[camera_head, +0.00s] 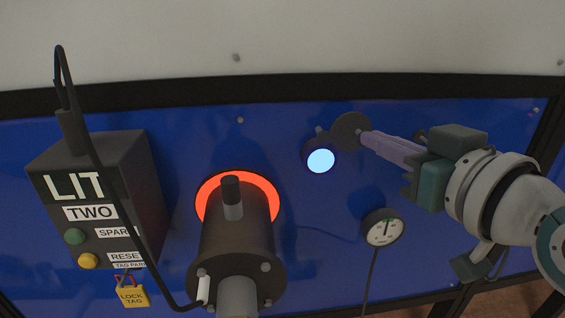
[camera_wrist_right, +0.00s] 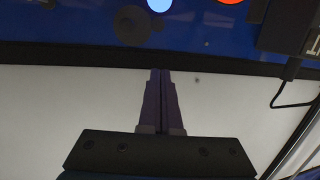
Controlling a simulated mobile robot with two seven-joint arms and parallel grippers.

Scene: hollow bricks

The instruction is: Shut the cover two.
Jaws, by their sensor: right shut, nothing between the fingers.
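A round dark disc (camera_head: 351,132), which looks like a swing-aside cover, sits up and right of a glowing pale-blue round port (camera_head: 320,160) with a dark rim. The port's face is uncovered. No label on the disc is readable, so I cannot tell if it is cover two. My right gripper (camera_head: 362,138) is shut and empty, its tips at the disc's right edge in the head view; contact cannot be told. In the right wrist view the shut fingers (camera_wrist_right: 160,72) point toward the panel, with the disc (camera_wrist_right: 131,25) beyond them. My left gripper is not in view.
A dark box (camera_head: 140,180) reading LIT and TWO, with green and yellow buttons, stands left, a lock tag (camera_head: 132,294) below. A dark cylinder (camera_head: 238,240) juts out before an orange-red ring (camera_head: 209,190). A gauge (camera_head: 383,228) is lower right. Cables hang near both.

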